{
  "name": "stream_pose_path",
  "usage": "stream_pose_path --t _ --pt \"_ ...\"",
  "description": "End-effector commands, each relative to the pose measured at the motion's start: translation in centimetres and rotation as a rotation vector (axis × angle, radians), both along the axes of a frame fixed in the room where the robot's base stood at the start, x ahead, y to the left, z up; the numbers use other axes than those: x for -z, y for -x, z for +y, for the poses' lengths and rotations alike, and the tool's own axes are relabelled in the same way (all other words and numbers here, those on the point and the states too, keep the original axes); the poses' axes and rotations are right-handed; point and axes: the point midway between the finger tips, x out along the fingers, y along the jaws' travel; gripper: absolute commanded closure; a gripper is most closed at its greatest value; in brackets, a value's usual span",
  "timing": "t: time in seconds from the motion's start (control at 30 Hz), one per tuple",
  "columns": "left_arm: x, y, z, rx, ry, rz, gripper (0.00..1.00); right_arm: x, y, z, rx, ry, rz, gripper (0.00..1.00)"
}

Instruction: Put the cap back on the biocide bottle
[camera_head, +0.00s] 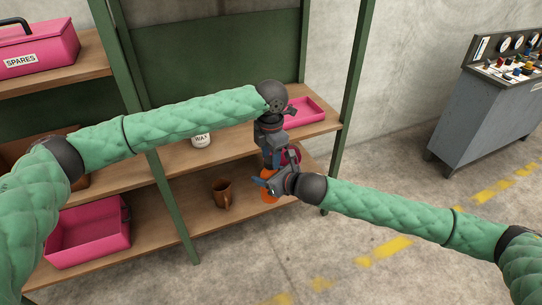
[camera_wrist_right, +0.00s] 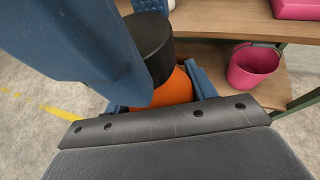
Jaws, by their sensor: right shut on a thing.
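The orange biocide bottle (camera_head: 268,197) is between the fingers of my right gripper (camera_head: 270,184), which is shut on it. In the right wrist view the orange body (camera_wrist_right: 175,90) shows between my blue fingers. A black cap (camera_wrist_right: 149,42) sits directly over the top of the bottle, in line with it. Whether it is seated cannot be told, as the join is partly hidden. My left gripper (camera_head: 272,157) points down from above, close over the bottle. Its large blue part covers the left edge of the cap in the wrist view; its opening is unclear.
A green-framed shelf unit with wooden boards (camera_head: 165,202) stands behind. It holds a brown mug (camera_head: 222,193), a white WAX jar (camera_head: 201,140), a pink tray (camera_head: 306,112), a pink bin (camera_head: 88,232) and a pink bucket (camera_wrist_right: 252,68). A grey console (camera_head: 490,105) stands right. The floor in front is clear.

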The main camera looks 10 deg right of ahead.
Motion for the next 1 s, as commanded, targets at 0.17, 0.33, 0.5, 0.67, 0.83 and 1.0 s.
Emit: stream_pose_path --t 0.17,0.33,0.5,0.67,0.83,1.0 --pt "0.0 0.0 0.0 0.000 0.000 0.001 0.45 -0.1 0.0 0.0 0.000 -0.001 -0.001 1.00" --pt "0.0 0.1 0.0 0.001 0.000 0.002 0.45 -0.1 -0.1 0.0 0.001 0.000 -0.001 1.00" --pt "-0.9 0.1 -0.1 0.001 0.001 0.002 0.45 -0.1 -0.1 -0.1 0.002 0.000 -0.001 1.00" --pt "-2.7 0.1 -0.1 0.001 0.000 0.001 0.45 -0.1 -0.1 -0.1 0.002 0.000 -0.001 1.00" --pt "-4.3 0.1 -0.1 0.001 0.000 0.002 0.45 -0.1 -0.1 -0.1 0.002 0.000 -0.001 1.00" --pt "-4.5 0.2 -0.1 0.001 0.000 0.003 0.45 -0.1 -0.1 -0.1 0.002 0.000 -0.001 1.00"
